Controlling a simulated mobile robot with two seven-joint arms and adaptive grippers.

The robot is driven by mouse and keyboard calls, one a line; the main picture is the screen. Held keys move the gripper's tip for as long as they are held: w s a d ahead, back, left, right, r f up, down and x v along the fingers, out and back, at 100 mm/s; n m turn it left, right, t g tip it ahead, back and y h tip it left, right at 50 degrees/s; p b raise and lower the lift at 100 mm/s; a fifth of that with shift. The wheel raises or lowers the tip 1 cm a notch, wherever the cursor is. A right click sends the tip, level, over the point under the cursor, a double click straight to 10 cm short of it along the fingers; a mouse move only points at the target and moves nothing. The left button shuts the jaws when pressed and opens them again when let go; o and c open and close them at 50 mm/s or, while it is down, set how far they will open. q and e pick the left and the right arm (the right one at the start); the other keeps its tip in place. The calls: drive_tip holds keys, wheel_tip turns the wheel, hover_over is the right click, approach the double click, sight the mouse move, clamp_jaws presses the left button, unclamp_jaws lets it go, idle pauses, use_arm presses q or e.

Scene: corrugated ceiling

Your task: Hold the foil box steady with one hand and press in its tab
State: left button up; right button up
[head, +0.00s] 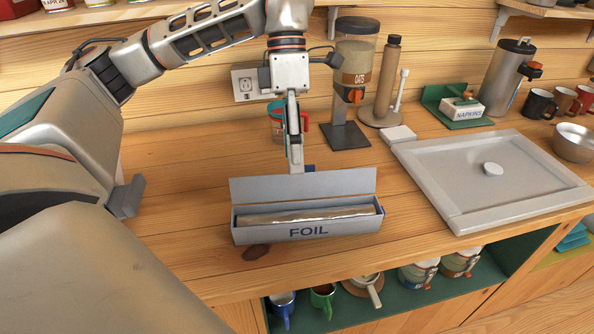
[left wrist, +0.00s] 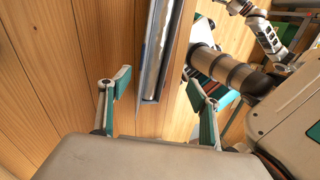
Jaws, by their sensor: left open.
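The foil box (head: 307,222) is a long grey carton marked FOIL near the counter's front edge. Its lid (head: 302,185) stands open at the back, and a silvery roll (head: 305,214) lies inside. My left gripper (head: 296,165) points down just behind the lid, and its lower end is partly hidden there. In the left wrist view its fingers (left wrist: 158,86) are spread, with the box (left wrist: 149,60) running between them. I cannot tell whether a finger touches the lid. The tab is not clearly visible. My right gripper is not in view.
A blue-and-red cup (head: 276,122) and an oats dispenser (head: 353,85) stand behind. A grey lidded tray (head: 440,160) lies to the right. A dark oval item (head: 256,252) sits at the box's front left. Mugs (head: 322,299) stand on the shelf below. The counter left of the box is clear.

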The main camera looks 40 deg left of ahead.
sight(295, 210)
use_arm(q)
drive_tip(key=b+x, duration=0.1)
drive_tip(key=x, duration=0.2)
drive_tip(key=shift+w+a, duration=0.15)
drive_tip(key=shift+w, duration=0.05)
drive_tip(key=shift+w+a+f, duration=0.15)
drive_tip(key=shift+f, duration=0.55)
drive_tip(key=shift+b+x, duration=0.7)
drive_tip(key=shift+x, duration=2.7)
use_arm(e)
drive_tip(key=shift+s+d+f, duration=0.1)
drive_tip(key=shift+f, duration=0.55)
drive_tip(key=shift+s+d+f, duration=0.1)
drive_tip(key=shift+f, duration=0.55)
use_arm(q)
drive_tip(key=shift+s, duration=0.25)
drive_tip(key=shift+c, duration=0.5)
drive_tip(key=c, duration=1.5)
drive_tip(key=shift+f, duration=0.1)
drive_tip(key=shift+c, duration=0.4)
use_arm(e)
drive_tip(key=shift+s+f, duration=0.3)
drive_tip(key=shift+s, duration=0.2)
